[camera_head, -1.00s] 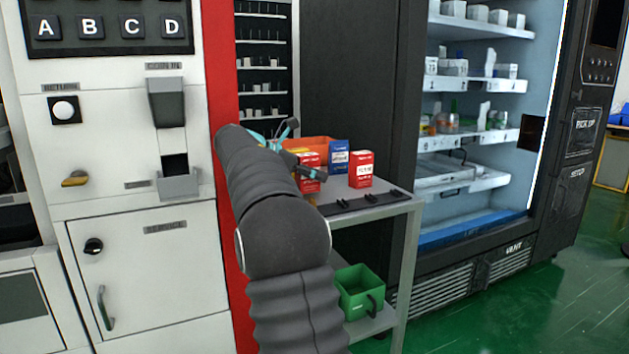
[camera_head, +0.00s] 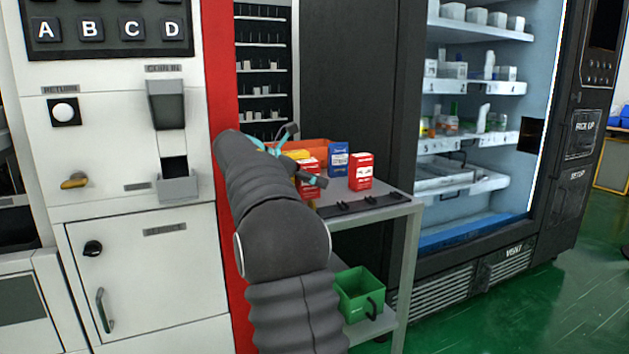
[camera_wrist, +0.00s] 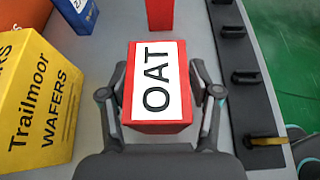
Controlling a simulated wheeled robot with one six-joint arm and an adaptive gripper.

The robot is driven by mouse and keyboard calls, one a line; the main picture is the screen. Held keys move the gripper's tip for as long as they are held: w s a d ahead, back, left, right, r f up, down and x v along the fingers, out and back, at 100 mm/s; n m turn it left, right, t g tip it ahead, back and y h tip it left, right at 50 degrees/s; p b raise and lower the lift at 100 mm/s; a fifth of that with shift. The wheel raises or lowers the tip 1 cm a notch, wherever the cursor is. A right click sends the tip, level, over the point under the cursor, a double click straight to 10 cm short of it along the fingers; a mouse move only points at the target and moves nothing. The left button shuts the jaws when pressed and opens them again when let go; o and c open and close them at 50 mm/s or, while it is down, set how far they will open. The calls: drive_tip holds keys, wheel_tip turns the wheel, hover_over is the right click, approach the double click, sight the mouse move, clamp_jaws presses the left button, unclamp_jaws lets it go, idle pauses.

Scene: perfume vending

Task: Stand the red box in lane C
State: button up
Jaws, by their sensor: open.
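A red box (camera_head: 309,164) with a white label stands on the small cart's top, partly hidden by my gripper (camera_head: 305,156). In the wrist view the red box (camera_wrist: 157,112), lettered OAT, lies between the two fingers of my gripper (camera_wrist: 161,93). The fingers are open, one on each side of the box, with a narrow gap visible at each. A second red box (camera_head: 360,171) stands to the right on the cart and shows at the top of the wrist view (camera_wrist: 160,14). Lane C cannot be made out; a button panel shows a C key (camera_head: 132,29).
A blue box (camera_head: 338,160) stands behind, and a yellow Trailmoor wafers box (camera_wrist: 38,100) is at the wrist view's left. An orange bin (camera_head: 312,145) is at the back. A black notched rail (camera_head: 358,204) lines the cart's front edge. A green bin (camera_head: 359,290) sits below.

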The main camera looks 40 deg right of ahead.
drive_tip(key=p+v, duration=0.1)
drive_tip(key=v, duration=0.6)
drive_tip(key=shift+a, duration=0.15)
drive_tip(key=shift+s+a, duration=0.3)
drive_tip(key=shift+a, duration=0.1)
drive_tip(key=s+a+f+m+t+y, duration=0.4)
drive_tip(key=s+a+f+m+y, duration=0.2)
drive_tip(key=s+a+f, duration=0.4)
drive_tip(key=s+a+f+m+t+y, duration=0.4)
drive_tip(key=s+a+f+m, duration=0.5)
drive_tip(key=s+a, duration=1)
drive_tip(key=shift+s+f+y, duration=0.65)
drive_tip(key=shift+s+y, duration=0.35)
drive_tip(key=shift+y, duration=0.2)
drive_tip(key=shift+a, duration=0.1)
